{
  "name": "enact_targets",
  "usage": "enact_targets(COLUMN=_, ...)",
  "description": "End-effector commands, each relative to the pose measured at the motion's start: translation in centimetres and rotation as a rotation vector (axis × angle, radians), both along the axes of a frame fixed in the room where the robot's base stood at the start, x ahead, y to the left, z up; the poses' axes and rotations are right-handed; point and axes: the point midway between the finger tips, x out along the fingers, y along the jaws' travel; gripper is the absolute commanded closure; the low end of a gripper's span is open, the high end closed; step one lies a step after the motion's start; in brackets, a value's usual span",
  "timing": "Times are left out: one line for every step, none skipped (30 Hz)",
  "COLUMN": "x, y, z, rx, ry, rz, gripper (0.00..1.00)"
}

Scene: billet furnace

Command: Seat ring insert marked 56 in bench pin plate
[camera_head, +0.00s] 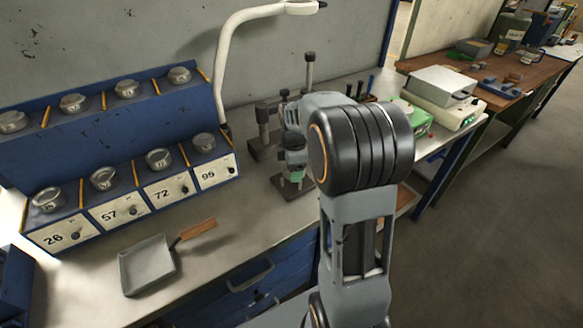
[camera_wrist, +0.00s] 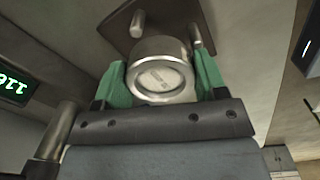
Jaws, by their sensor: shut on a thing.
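My gripper (camera_wrist: 162,85) is shut on a round metal ring insert (camera_wrist: 158,68), with a green fingertip on each side of it. The mark on its face is too blurred to read. A dark brown plate (camera_wrist: 113,24) with two upright metal pins lies beyond the insert in the wrist view. The insert appears apart from the pins, but its height above the plate is hard to tell. In the head view my gripper (camera_head: 296,176) points down over a small brown plate (camera_head: 292,193) on the bench, and the insert is hidden there.
A blue two-tier rack (camera_head: 110,135) at left holds several metal pieces; its lower labels read 26, 57, 72 and 95. A grey scoop (camera_head: 148,266) lies in front. A dark stand (camera_head: 262,125) and a white lamp arm (camera_head: 222,75) are close behind my gripper. Instruments (camera_head: 443,90) stand right.

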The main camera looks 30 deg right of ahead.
Motion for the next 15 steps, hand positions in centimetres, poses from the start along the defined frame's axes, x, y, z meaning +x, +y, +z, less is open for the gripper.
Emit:
enact_targets(x=-0.61, y=-0.32, z=-1.14, rx=-0.003, ry=0.027, rz=0.004, gripper=0.80)
enact_targets(x=-0.61, y=-0.32, z=-1.17, rx=-0.003, ry=0.027, rz=0.004, gripper=0.80)
enact_targets(x=-0.61, y=-0.32, z=-1.21, rx=-0.003, ry=0.027, rz=0.004, gripper=0.80)
enact_targets(x=-0.61, y=-0.32, z=-1.26, rx=-0.003, ry=0.027, rz=0.004, gripper=0.80)
enact_targets(x=-0.61, y=-0.32, z=-1.30, rx=-0.003, ry=0.027, rz=0.004, gripper=0.80)
enact_targets(x=-0.61, y=-0.32, z=-1.37, rx=-0.003, ry=0.027, rz=0.004, gripper=0.80)
enact_targets(x=-0.61, y=-0.32, z=-1.43, rx=-0.003, ry=0.027, rz=0.004, gripper=0.80)
enact_targets(x=-0.61, y=-0.32, z=-1.49, rx=-0.004, ry=0.026, rz=0.004, gripper=0.80)
enact_targets(x=-0.60, y=-0.32, z=-1.57, rx=-0.004, ry=0.026, rz=0.004, gripper=0.80)
enact_targets(x=-0.59, y=-0.33, z=-1.63, rx=-0.004, ry=0.026, rz=0.004, gripper=0.80)
enact_targets(x=-0.59, y=-0.33, z=-1.69, rx=-0.004, ry=0.026, rz=0.004, gripper=0.80)
enact_targets(x=-0.59, y=-0.33, z=-1.78, rx=-0.004, ry=0.026, rz=0.004, gripper=0.80)
enact_targets(x=-0.59, y=-0.34, z=-1.84, rx=-0.004, ry=0.026, rz=0.004, gripper=0.80)
enact_targets(x=-0.59, y=-0.34, z=-1.90, rx=-0.004, ry=0.025, rz=0.004, gripper=0.80)
enact_targets(x=-0.58, y=-0.34, z=-1.99, rx=-0.004, ry=0.025, rz=0.004, gripper=0.80)
